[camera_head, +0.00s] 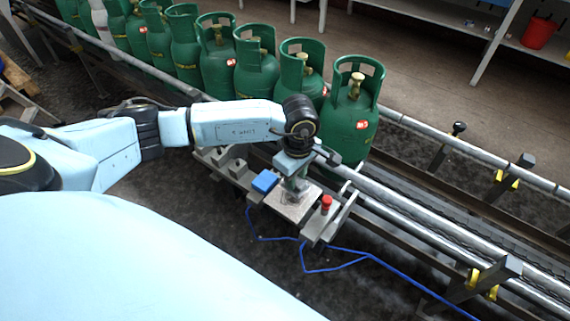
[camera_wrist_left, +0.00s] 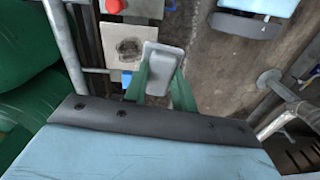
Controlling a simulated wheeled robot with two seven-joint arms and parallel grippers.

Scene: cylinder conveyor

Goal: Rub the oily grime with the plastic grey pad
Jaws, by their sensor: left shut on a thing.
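My left gripper (camera_head: 297,184) reaches down over a small beige metal plate (camera_head: 286,212) beside the conveyor. In the left wrist view its green fingers (camera_wrist_left: 161,82) are shut on the grey pad (camera_wrist_left: 163,62), a rounded light grey block. The oily grime (camera_wrist_left: 128,49) is a dark round smudge on the plate (camera_wrist_left: 121,32). In that view the pad lies to the right of the smudge, over the plate's edge, and leaves the smudge uncovered. I cannot tell whether the pad touches the plate. My right gripper is not in view.
A blue block (camera_head: 265,181) and a red button (camera_head: 326,203) flank the plate. Green gas cylinders (camera_head: 351,115) stand in a row on the conveyor (camera_head: 430,220) just behind. A blue cable (camera_head: 345,262) trails on the floor. A red bucket (camera_head: 539,33) stands on a far shelf.

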